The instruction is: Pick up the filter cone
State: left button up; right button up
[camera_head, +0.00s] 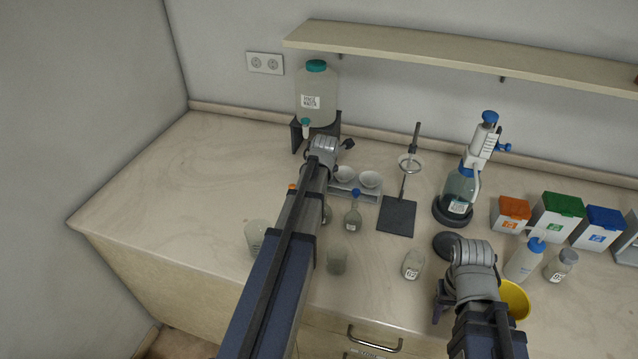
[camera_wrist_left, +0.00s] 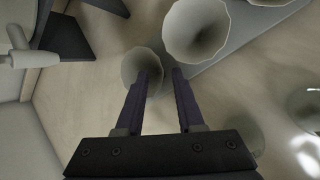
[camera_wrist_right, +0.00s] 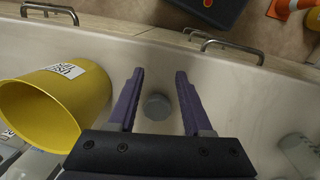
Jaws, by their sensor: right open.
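White filter cones stand beside my left gripper (camera_wrist_left: 163,72). In the left wrist view, one small cone (camera_wrist_left: 134,62) lies at the left fingertip, which overlaps its rim; I cannot tell whether the tip is inside or above it. A larger cone (camera_wrist_left: 194,30) sits above and right on a grey stand (camera_wrist_left: 232,42). The head view shows two cones (camera_head: 345,173) (camera_head: 370,179) on the stand; my left arm hides its left end and the left fingers. The left fingers are apart with nothing clamped between them. My right gripper (camera_wrist_right: 160,75) is open and empty near the counter's front.
A yellow beaker (camera_wrist_right: 60,100) stands close beside my right gripper. A water carboy (camera_head: 316,95) is behind my left gripper. The counter's left part (camera_head: 180,180) is clear.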

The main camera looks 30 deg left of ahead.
pick_arm(q)
jog(key=shift+w+a+f, duration=0.1)
jog(key=shift+f, duration=0.1)
grip_shut()
dwell(1.3)
